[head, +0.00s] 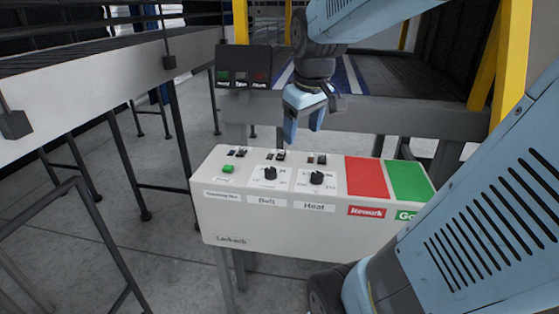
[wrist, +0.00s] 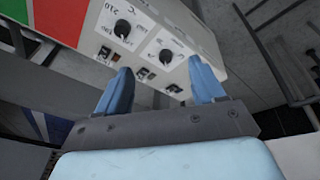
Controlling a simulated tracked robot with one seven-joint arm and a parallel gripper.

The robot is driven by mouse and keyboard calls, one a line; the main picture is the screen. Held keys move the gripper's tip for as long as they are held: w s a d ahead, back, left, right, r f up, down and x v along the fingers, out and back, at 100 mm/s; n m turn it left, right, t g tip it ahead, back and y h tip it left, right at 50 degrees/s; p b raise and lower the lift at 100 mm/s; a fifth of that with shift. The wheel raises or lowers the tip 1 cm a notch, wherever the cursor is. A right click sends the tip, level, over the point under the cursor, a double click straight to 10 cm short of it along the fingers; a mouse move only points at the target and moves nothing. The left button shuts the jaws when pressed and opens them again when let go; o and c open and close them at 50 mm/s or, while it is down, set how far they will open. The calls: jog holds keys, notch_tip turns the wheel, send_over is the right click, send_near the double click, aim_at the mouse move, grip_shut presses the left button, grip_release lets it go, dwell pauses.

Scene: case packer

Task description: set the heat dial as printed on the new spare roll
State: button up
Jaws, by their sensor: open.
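The heat dial (head: 317,178) is a black knob on a white printed scale, above the label "Heat" on a white control box (head: 225,222). The belt dial (head: 270,173) is a like knob to its left. In the wrist view the heat dial (wrist: 122,29) and the belt dial (wrist: 166,56) show upside down; the scale print is too small to read surely. My gripper (head: 305,130) is open and empty, pointing down above and behind the box, apart from both dials. Its two blue fingers also show in the wrist view (wrist: 160,92). I cannot make out a spare roll.
A green button (head: 228,169) sits at the box's left end. Red (head: 366,178) and green (head: 408,182) pads lie right of the heat dial. Small switches line the back edge. A conveyor (head: 385,85) with yellow posts stands behind; a rail and conveyor (head: 100,85) run along the left.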

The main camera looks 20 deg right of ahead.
aim_at(316, 174)
jog(key=w+d+f+n+g, duration=0.35)
jog(key=w+d+f, duration=0.35)
jog(key=w+d, duration=0.25)
jog(key=shift+t, duration=0.25)
jog(key=f, duration=0.9)
jog(key=d+f, duration=0.1)
jog(key=f, duration=0.3)
jog(key=shift+s+f, duration=0.2)
jog(key=shift+c, duration=0.2)
